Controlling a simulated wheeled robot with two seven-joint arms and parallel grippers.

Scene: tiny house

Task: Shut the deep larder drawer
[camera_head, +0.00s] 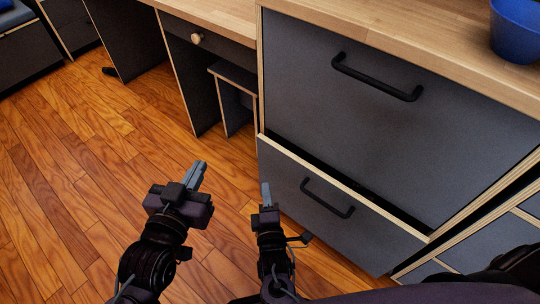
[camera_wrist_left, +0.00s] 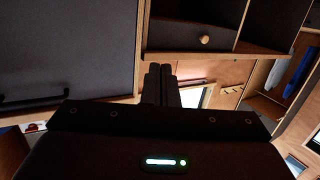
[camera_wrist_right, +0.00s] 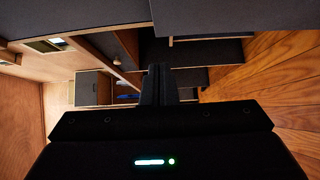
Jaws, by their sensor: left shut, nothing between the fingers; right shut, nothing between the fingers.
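The larder drawer (camera_head: 310,215) is the lower grey front with a black bar handle (camera_head: 328,198). It stands out a little from the cabinet, with a pale wooden top edge and a dark gap behind it. My right gripper (camera_head: 266,190) is shut and empty, in front of the drawer's left end; I cannot tell whether it touches. My left gripper (camera_head: 198,170) is shut and empty, further left over open floor, apart from the drawer. The shut fingers also show in the left wrist view (camera_wrist_left: 160,75) and the right wrist view (camera_wrist_right: 158,80).
A larger grey front (camera_head: 400,130) with a black handle sits flush above the drawer. A wooden worktop (camera_head: 420,35) carries a blue container (camera_head: 516,32) at the right. A desk with a round knob (camera_head: 197,38) stands further left. The wooden floor (camera_head: 80,190) at left is clear.

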